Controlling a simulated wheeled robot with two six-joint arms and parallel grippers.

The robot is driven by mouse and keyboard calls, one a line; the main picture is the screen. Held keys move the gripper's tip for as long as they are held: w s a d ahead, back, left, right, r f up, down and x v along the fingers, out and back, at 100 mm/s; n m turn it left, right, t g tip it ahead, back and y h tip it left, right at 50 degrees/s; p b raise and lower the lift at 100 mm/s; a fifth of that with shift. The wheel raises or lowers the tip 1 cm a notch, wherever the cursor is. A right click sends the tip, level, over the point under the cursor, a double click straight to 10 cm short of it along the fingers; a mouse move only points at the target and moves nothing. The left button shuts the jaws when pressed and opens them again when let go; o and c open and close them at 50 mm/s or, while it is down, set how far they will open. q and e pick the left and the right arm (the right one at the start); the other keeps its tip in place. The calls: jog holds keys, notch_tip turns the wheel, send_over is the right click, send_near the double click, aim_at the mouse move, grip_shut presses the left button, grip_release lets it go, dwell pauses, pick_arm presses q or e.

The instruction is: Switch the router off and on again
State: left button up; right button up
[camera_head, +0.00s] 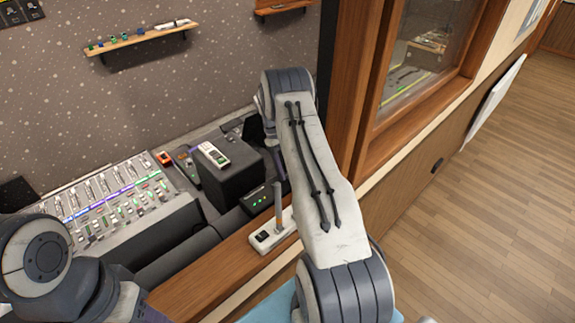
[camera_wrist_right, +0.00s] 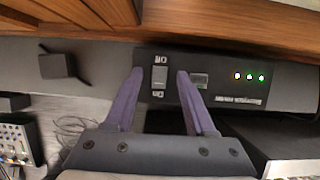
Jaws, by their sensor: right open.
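The router, a dark box with lit lights, shows in the head view (camera_head: 258,201), partly hidden by my right arm. In the right wrist view the router (camera_wrist_right: 222,86) shows a row of lit lights, one orange and others green. A rocker switch (camera_wrist_right: 158,82) with small white marks above and below sits on its face. My right gripper (camera_wrist_right: 160,74) is open, its two purple fingers on either side of the switch. Nothing is held between them. Contact with the face cannot be told. My left arm shows at the lower left of the head view; its gripper is out of sight.
A fader console (camera_head: 100,205) lies left of the router. A black box (camera_head: 226,178) with a pale device on top stands beside it. A white unit with an upright stick (camera_head: 268,238) sits on the wooden ledge. A wooden window frame (camera_head: 347,80) rises close to the right arm.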

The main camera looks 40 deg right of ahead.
jog(key=shift+f, duration=0.2)
jog(key=shift+c, duration=0.3)
grip_shut()
jog(key=shift+s, duration=0.1)
jog(key=shift+s+d+t+b, duration=0.1)
jog(key=shift+s+t+b, duration=0.05)
jog(key=shift+t+b, duration=0.5)
jog(key=shift+s+t+b, duration=0.15)
jog(key=shift+t+b, duration=0.25)
jog(key=shift+t, duration=0.45)
jog(key=shift+o, duration=0.3)
grip_release()
